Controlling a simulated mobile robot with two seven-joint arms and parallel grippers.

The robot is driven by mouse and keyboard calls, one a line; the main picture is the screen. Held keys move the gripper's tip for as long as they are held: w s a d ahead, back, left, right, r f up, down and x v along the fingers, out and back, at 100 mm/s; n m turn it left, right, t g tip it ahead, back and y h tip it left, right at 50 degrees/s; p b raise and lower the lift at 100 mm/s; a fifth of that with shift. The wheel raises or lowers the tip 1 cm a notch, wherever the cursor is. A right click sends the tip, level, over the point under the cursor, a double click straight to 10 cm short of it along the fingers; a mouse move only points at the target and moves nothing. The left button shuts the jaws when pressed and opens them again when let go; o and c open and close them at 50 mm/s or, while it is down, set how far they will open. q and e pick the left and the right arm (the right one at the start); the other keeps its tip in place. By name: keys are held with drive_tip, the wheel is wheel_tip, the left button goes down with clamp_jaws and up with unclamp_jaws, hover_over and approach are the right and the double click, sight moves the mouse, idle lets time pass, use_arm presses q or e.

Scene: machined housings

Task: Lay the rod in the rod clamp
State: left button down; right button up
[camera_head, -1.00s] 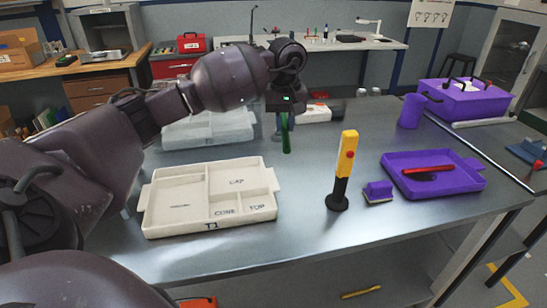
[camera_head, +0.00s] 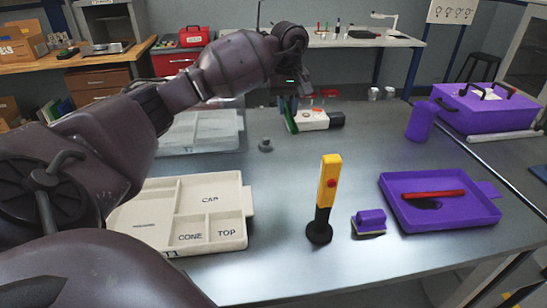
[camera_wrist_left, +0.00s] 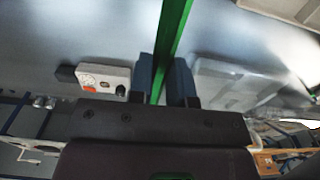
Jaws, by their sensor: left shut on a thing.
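A green rod (camera_wrist_left: 172,35) is held between the two fingers of my left gripper (camera_wrist_left: 164,84) in the left wrist view. In the head view my left gripper (camera_head: 289,102) is over the far part of the table, with the green rod (camera_head: 291,124) hanging down from it. The gripper is shut on the rod, and the rod appears clear of the tabletop. A pale device (camera_head: 312,122) with a black end lies just behind it; it also shows in the left wrist view (camera_wrist_left: 104,77). I cannot tell which thing is the rod clamp. My right gripper is out of view.
A small grey part (camera_head: 265,146) stands on the metal table (camera_head: 285,190). A cream sectioned tray (camera_head: 248,203) is at left, with a translucent tray (camera_head: 200,135) behind. A yellow-black post (camera_head: 326,190), purple block (camera_head: 370,218), purple tray (camera_head: 455,217), cup (camera_head: 421,122) and purple case (camera_head: 480,110) stand right.

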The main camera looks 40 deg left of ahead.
use_arm(q)
wheel_tip(320, 180, down, 6)
hover_over(285, 170)
wheel_tip(285, 170, down, 8)
drive_tip(key=shift+f+b, duration=0.2)
drive_tip(key=shift+b, duration=0.1)
drive_tip(key=shift+f, duration=2.2)
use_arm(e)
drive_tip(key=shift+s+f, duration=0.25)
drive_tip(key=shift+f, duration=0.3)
use_arm(q)
drive_tip(key=shift+a+f+b, duration=0.1)
drive_tip(key=shift+f+b, duration=0.05)
drive_tip(key=shift+b, duration=0.15)
drive_tip(key=c, duration=1.1)
unclamp_jaws()
drive_tip(key=shift+o, duration=0.2)
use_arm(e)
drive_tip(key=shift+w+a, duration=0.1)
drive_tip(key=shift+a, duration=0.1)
